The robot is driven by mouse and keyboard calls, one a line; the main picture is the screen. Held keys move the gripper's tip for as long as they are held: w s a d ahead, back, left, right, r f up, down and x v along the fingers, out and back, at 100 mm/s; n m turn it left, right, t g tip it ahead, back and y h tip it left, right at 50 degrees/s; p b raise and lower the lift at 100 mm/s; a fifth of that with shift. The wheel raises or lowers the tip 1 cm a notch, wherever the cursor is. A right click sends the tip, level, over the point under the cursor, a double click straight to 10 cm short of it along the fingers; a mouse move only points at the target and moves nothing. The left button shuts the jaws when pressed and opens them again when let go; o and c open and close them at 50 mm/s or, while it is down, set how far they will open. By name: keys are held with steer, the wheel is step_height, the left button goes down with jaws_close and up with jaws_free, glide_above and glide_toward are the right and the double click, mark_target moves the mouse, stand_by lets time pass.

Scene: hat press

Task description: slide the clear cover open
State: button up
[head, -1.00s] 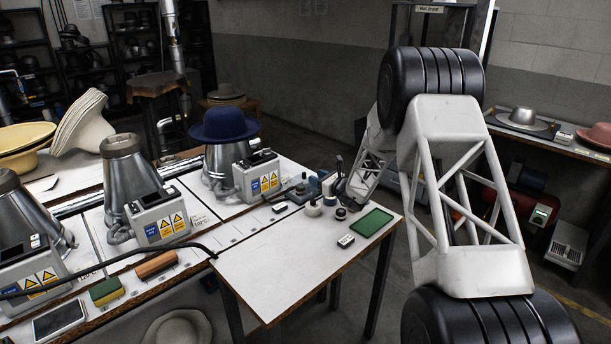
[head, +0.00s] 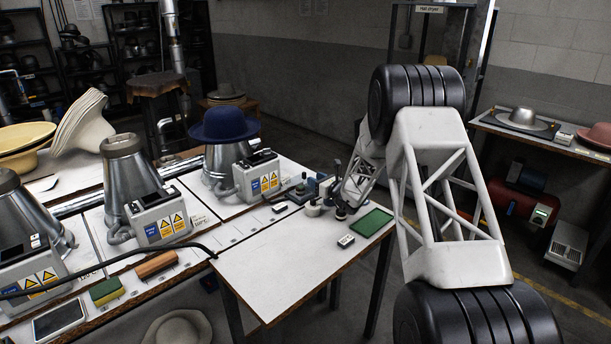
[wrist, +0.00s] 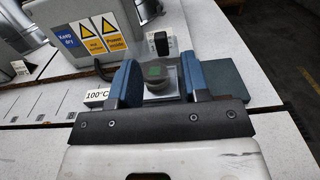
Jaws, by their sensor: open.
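No contact between fingers and piece can be confirmed. In the head view my gripper (head: 327,190) is low over the back of the near table, among small parts, partly hidden by my arm.
A black upright knob (wrist: 158,43) stands beyond the fingers, and a teal block (wrist: 220,76) lies to the right. A "100°C" tag (wrist: 97,96) is at the left. A green pad (head: 371,222) and a small device (head: 345,241) lie on the table (head: 285,270), whose front is clear.

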mark_target(305, 174)
steer(key=shift+x, duration=3.15)
jaws_close()
